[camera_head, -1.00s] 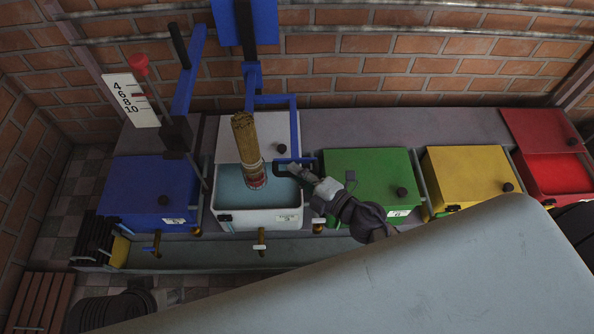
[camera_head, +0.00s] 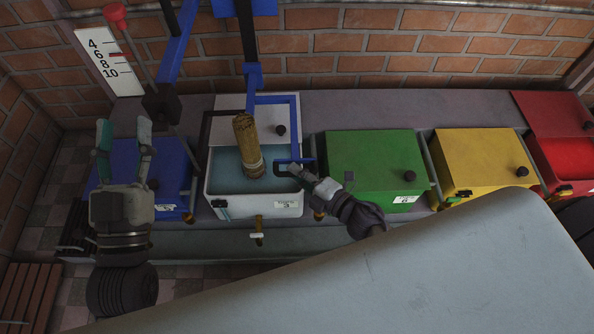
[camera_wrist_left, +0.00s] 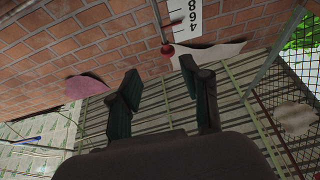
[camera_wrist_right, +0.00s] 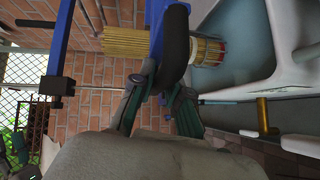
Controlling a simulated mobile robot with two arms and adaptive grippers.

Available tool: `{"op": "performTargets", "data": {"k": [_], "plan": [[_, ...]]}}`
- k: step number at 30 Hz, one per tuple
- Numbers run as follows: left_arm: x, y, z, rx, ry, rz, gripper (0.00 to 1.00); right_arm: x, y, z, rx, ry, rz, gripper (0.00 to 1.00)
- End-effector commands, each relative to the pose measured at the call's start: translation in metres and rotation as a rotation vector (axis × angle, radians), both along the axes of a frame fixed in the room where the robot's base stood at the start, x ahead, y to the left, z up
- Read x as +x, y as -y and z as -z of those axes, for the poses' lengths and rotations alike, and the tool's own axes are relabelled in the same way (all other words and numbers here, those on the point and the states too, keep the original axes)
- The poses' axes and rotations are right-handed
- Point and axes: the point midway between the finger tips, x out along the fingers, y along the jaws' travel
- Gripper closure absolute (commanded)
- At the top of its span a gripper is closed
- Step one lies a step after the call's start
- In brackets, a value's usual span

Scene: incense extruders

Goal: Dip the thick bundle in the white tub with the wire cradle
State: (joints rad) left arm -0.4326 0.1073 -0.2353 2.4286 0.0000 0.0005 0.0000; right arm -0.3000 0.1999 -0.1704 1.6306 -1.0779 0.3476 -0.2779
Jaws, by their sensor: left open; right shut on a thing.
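The thick tan bundle (camera_head: 246,132) stands slightly tilted in the white tub (camera_head: 252,207), its lower end in the bluish liquid. A pale band wraps it; the bundle also shows in the right wrist view (camera_wrist_right: 125,42). The blue wire cradle (camera_head: 293,110) hangs from a blue post, partly hidden behind the bundle. My right gripper (camera_head: 298,171) is shut on the cradle's black handle (camera_wrist_right: 176,42) at the tub's right side. My left gripper (camera_head: 124,123) is open and empty, fingers up, in front of the blue tub; it also shows in the left wrist view (camera_wrist_left: 160,78).
A lever with a red knob (camera_head: 115,13) leans beside a white number scale (camera_head: 108,62) at the left. A closed blue tub (camera_head: 172,165) stands left of the white one; green (camera_head: 368,165), yellow (camera_head: 480,160) and red (camera_head: 560,160) tubs stand right. A brick wall is behind.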

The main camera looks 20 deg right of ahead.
Motion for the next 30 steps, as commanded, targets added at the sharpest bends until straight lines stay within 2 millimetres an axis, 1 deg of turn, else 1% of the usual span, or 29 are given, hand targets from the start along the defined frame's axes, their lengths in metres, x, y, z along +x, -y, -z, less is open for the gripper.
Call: {"op": "performTargets", "data": {"k": [1, 4, 9, 15, 23, 24, 28, 30], "plan": [[-0.004, 0.000, -0.006, -0.016, 0.056, 0.004, 0.53, -0.001, -0.001, 0.007, 0.000, -0.003, -0.002, 1.00], [-0.013, 0.000, -0.021, -0.043, 0.154, 0.008, 0.53, -0.001, -0.001, 0.012, -0.001, -0.003, -0.002, 1.00], [-0.024, -0.001, -0.037, -0.073, 0.255, 0.014, 0.53, -0.001, -0.001, 0.016, 0.000, -0.002, -0.002, 1.00], [-0.028, -0.001, -0.042, -0.084, 0.292, 0.016, 0.53, -0.002, -0.001, 0.019, -0.001, -0.005, -0.003, 1.00], [-0.028, -0.001, -0.042, -0.083, 0.292, 0.016, 0.53, -0.002, 0.000, 0.020, -0.004, -0.008, -0.002, 1.00], [-0.028, -0.001, -0.042, -0.083, 0.292, 0.016, 0.53, -0.003, 0.000, 0.021, -0.005, -0.009, -0.002, 0.81], [-0.028, -0.001, -0.042, -0.083, 0.292, 0.016, 0.53, -0.002, 0.000, 0.020, -0.004, -0.008, -0.001, 0.60], [-0.028, -0.001, -0.042, -0.083, 0.291, 0.016, 0.53, -0.002, 0.000, 0.019, -0.003, -0.006, -0.001, 0.59]]}}
